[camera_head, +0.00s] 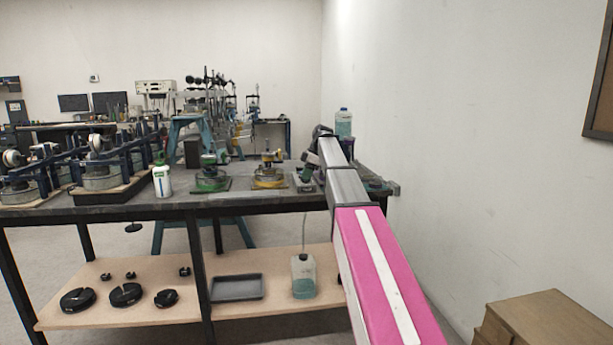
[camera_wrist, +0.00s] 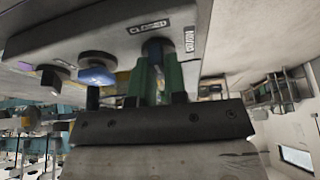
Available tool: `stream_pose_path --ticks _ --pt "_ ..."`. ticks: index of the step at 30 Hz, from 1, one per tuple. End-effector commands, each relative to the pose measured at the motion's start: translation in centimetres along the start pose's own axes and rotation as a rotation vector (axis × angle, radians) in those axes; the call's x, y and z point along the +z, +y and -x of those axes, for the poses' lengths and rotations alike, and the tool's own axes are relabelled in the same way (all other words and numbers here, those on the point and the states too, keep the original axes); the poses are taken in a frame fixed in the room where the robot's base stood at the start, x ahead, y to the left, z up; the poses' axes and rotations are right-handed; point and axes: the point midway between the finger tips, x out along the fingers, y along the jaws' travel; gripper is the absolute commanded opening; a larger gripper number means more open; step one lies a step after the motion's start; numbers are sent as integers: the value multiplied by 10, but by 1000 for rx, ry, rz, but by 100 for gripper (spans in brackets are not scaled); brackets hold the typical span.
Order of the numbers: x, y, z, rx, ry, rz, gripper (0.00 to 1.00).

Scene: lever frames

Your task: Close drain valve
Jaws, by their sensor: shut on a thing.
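The drain valve (camera_wrist: 157,47) is a dark bluish handle on a grey panel (camera_wrist: 60,35) in the wrist view. A label reading DRAIN (camera_wrist: 189,41) is beside it, and another label (camera_wrist: 148,27), apparently CLOSED, is close by. My gripper (camera_wrist: 158,75) has its two green fingers on either side of the handle and is shut on it. The fingers hide much of the handle, so I cannot tell its exact angle. In the head view my arm reaches to the right end of the workbench (camera_head: 230,200), and the valve cannot be made out there.
Green (camera_head: 210,181) and yellow (camera_head: 269,178) devices stand on the bench left of my arm. A bottle (camera_head: 343,124) stands behind it. The wall is close on the right.

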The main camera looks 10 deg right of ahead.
Motion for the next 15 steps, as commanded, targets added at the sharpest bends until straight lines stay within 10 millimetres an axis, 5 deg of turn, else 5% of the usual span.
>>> stream_pose_path --ticks 15 --pt "1 -2 -3 -37 -2 80 0"
